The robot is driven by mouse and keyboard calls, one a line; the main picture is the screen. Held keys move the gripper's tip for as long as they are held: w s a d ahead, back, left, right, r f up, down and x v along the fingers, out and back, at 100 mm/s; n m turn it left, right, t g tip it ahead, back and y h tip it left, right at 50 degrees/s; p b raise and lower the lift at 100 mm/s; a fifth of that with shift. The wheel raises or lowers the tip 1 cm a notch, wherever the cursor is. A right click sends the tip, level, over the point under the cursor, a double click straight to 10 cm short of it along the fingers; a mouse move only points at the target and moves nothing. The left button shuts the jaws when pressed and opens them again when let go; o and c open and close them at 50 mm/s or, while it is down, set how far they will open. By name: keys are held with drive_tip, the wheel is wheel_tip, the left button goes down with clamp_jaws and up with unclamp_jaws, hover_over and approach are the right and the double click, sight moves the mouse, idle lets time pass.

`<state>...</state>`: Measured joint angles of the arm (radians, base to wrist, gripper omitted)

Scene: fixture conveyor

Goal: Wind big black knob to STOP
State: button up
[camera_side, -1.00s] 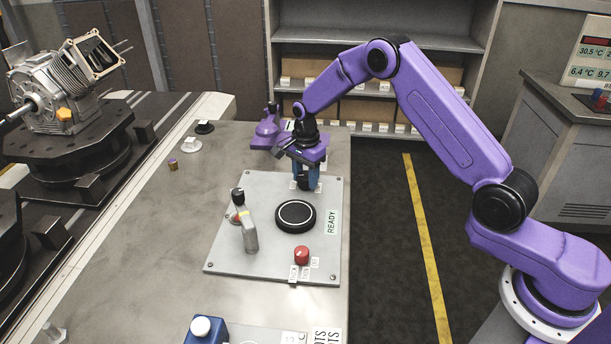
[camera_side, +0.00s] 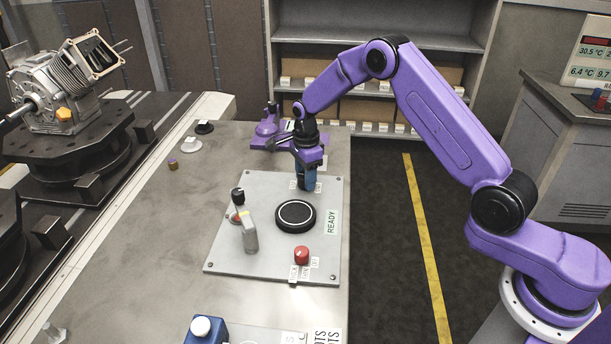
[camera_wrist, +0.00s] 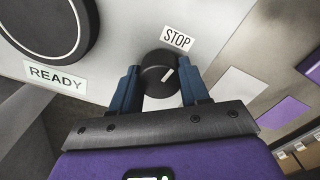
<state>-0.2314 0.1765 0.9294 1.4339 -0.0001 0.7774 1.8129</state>
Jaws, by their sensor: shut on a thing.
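The black knob (camera_wrist: 157,73) with a white pointer line sits between the two blue fingers of my gripper (camera_wrist: 160,83) in the wrist view. My gripper is shut on it.
A wide black disc (camera_side: 296,216) lies nearer on the panel, beside a READY label (camera_side: 332,222). A lever with a black tip (camera_side: 238,194) stands to the left, and a red knob (camera_side: 302,255) is at the near edge. A blue box (camera_side: 205,331) is in front.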

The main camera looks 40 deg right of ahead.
drive_tip(key=shift+w+d+r, duration=0.1)
drive_tip(key=shift+d, duration=0.15)
drive_tip(key=o, duration=0.9)
drive_tip(key=shift+o, duration=0.8)
drive_tip(key=shift+a, duration=0.1)
wheel_tip(320, 180, up, 17)
drive_tip(key=shift+r, duration=0.2)
